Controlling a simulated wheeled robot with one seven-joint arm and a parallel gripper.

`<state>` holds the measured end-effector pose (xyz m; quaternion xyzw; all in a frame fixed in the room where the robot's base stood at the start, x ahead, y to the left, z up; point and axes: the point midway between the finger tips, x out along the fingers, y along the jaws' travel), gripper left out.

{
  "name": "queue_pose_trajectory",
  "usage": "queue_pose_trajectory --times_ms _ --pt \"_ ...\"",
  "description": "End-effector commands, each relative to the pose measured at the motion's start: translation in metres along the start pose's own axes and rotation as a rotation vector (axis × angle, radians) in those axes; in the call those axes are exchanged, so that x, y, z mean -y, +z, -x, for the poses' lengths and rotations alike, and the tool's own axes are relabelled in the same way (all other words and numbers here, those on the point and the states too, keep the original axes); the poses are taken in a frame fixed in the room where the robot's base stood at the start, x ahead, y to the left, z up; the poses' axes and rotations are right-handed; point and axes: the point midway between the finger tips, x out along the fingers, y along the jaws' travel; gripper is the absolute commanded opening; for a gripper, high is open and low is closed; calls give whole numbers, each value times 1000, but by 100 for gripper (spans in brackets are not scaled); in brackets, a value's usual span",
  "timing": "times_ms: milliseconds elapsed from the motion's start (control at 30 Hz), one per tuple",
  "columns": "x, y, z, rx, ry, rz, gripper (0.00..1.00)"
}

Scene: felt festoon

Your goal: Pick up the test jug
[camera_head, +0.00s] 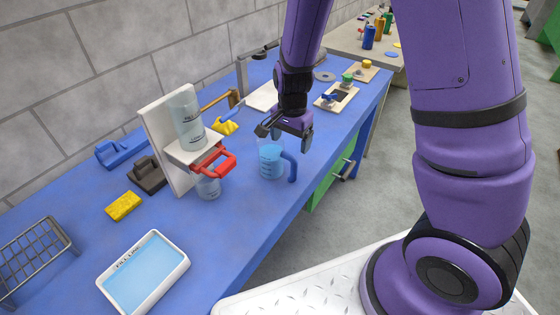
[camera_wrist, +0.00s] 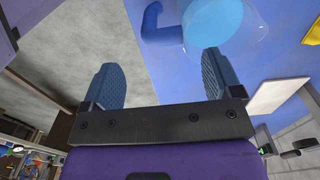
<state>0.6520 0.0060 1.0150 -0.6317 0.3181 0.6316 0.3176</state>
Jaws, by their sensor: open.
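The test jug (camera_head: 271,163), which I take to be the clear jug with blue liquid, stands upright on the blue bench. Its blue handle (camera_head: 291,167) points right, towards the bench's front edge. My gripper (camera_head: 286,138) is just above and behind the jug in the head view, fingers apart and empty. In the wrist view, the open fingers of my gripper (camera_wrist: 160,78) point towards the jug's blue handle (camera_wrist: 151,22) and its round blue liquid (camera_wrist: 213,20). The jug is partly cut off at the top there. I cannot tell whether a finger touches it.
A white stand (camera_head: 165,150) holds a clear cylinder (camera_head: 187,120), with a red handle (camera_head: 220,163) and a small clear beaker (camera_head: 208,187) below, left of the jug. A white tray (camera_head: 180,262) with blue liquid and a yellow sponge (camera_head: 123,206) lie nearer. Bare bench lies in front of the stand.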

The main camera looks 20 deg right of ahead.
Motion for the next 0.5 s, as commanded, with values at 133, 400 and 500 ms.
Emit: queue_pose_trajectory --times_ms 133,400,500 --pt "-1 0 -21 1 2 -2 85" --pt "-1 0 -37 1 1 -2 85" --pt "-1 0 -48 1 2 -1 85"
